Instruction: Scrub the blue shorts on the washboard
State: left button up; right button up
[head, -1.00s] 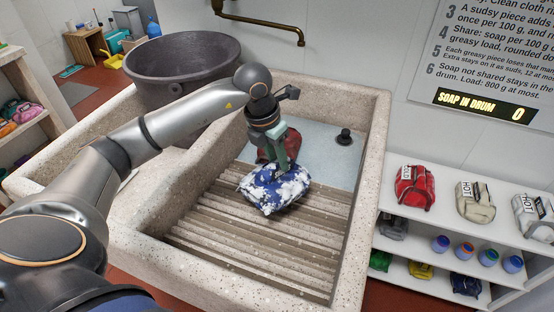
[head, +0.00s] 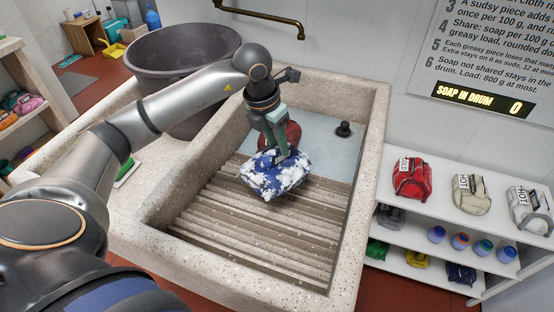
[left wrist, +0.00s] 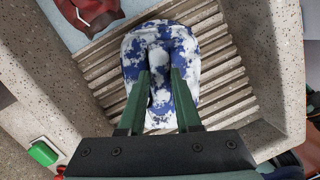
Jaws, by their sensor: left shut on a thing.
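The blue shorts (head: 270,178), covered in patches of white suds, are at the upper end of the ribbed stone washboard (head: 255,235). My left gripper (head: 280,155) is shut on the shorts from above. In the left wrist view the shorts (left wrist: 160,50) hang or lie between the two green fingers (left wrist: 160,85), over the ribs (left wrist: 225,75). I cannot tell whether the shorts touch the ribs. My right gripper is not in view.
A red cloth item (head: 292,133) lies behind the shorts in the basin. A black plug (head: 344,130) stands on the grey basin floor. A dark tub (head: 180,60) is at the back left. A green-and-white block (left wrist: 43,153) lies on the stone ledge. Shelves (head: 440,215) with folded clothes stand right.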

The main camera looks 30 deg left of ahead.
aim_at(278, 161)
pick_arm(q)
grip_shut()
jog(key=shift+f, duration=0.15)
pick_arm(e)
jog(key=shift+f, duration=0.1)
pick_arm(q)
jog(key=shift+b+x, duration=0.85)
jog(key=shift+x, duration=0.05)
notch_tip(278, 161, down, 3)
jog(key=shift+a+r+b, duration=0.1)
jog(key=shift+b, duration=0.95)
jog(key=shift+f+b, duration=0.5)
jog(key=shift+f, duration=0.2)
jog(key=shift+w+f, duration=0.1)
jog(key=shift+f, duration=0.1)
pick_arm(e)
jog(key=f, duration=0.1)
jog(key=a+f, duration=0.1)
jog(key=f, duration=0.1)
